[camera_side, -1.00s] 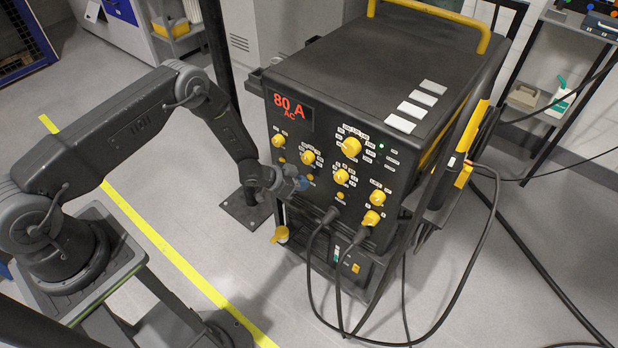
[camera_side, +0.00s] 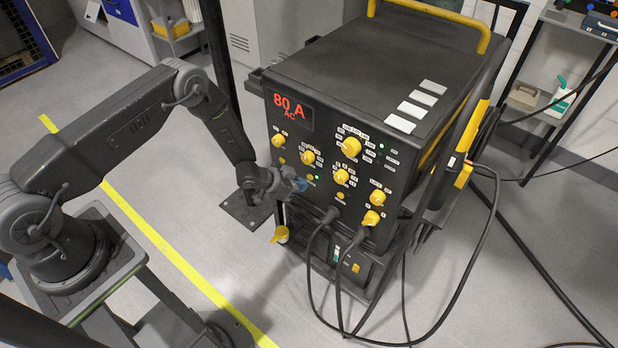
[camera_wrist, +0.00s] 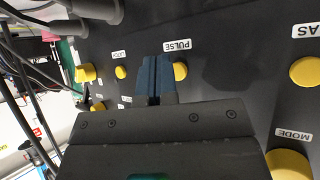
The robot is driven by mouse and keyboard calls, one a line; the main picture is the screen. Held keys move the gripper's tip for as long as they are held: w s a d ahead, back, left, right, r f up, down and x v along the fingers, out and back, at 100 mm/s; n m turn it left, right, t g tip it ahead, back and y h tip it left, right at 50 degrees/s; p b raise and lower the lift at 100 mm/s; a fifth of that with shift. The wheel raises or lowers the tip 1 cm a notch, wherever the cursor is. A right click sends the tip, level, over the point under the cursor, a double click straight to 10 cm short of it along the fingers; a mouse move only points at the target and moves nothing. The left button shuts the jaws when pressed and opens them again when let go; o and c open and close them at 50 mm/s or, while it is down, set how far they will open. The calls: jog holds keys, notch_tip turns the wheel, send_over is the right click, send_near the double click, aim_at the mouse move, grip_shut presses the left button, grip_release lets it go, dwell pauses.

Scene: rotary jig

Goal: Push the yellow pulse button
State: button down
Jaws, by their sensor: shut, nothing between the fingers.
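The yellow pulse button (camera_wrist: 180,71) is a small round knob below the PULSE label (camera_wrist: 177,44) in the wrist view. In the side view the small yellow button (camera_side: 310,177) sits on the dark front panel just beyond my fingertips. My gripper (camera_side: 300,185) is shut and empty, its blue fingers at the panel. In the wrist view the fingers (camera_wrist: 156,66) lie just left of the pulse button, close beside it. I cannot tell whether they touch it or the panel.
The machine's panel (camera_side: 352,200) carries several yellow knobs around my fingertips. The wrist view shows a large MODE knob (camera_wrist: 288,165) at lower right and the LATCH button (camera_wrist: 120,72) to the left. Black cables (camera_side: 318,250) hang from the lower panel.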

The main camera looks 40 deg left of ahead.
jog(key=shift+s, duration=0.1)
jog(key=shift+s, duration=2.95)
jog(key=w+a+r+y, duration=0.2)
jog(key=w+r, duration=0.3)
jog(key=r, duration=0.5)
jog(key=s+a+r+n+y, duration=0.1)
jog(key=s+r+n+y, duration=0.1)
jog(key=r, duration=0.9)
jog(key=s+a+r+n+y, duration=0.1)
jog(key=s+a+r+y, duration=0.1)
jog(key=r, duration=0.9)
jog(key=s+r+n+g, duration=0.2)
jog(key=s+r, duration=0.8)
jog(key=s+d+r, duration=0.1)
jog(key=s+r, duration=0.1)
jog(key=s, duration=0.6)
jog(key=s+d+r+n+g, duration=0.1)
jog(key=s+d, duration=0.1)
jog(key=s, duration=0.6)
jog(key=shift+s+r+g, duration=0.25)
jog(key=shift+r+g, duration=0.05)
jog(key=shift+r, duration=0.1)
